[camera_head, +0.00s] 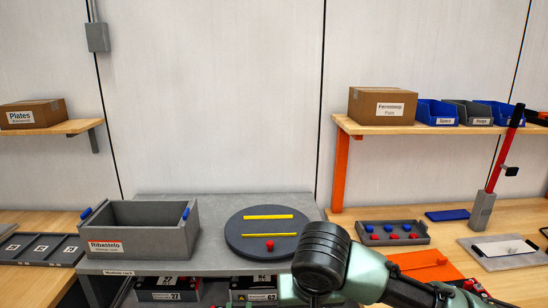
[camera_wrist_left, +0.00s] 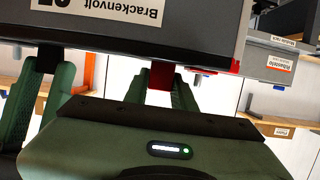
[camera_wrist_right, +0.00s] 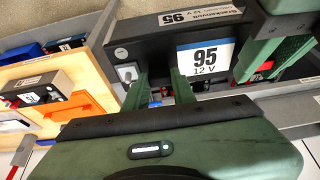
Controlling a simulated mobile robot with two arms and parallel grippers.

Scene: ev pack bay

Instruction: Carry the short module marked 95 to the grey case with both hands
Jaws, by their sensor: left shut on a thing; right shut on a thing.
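The short module (camera_wrist_right: 150,48) is a dark block with a white 95 12 V label, seen close up in the right wrist view. The left wrist view shows its grey side (camera_wrist_left: 215,30) with an upside-down Brackenvolt label. My left gripper (camera_wrist_left: 160,80) and my right gripper (camera_wrist_right: 160,88) are both shut on it; their exact grip points are partly hidden. The module is out of the head view. The grey case (camera_head: 145,238), open-topped with blue clips and a Ribastelo label, stands on the grey table (camera_head: 205,262). It also shows upside down in the left wrist view (camera_wrist_left: 272,70).
A dark round plate (camera_head: 238,237) with two yellow bars and a red knob lies right of the case. Modules marked 27 (camera_head: 167,290) and 62 stand below the table. The right bench holds a tray (camera_head: 397,232), an orange mat and a red-handled tool (camera_head: 505,150).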

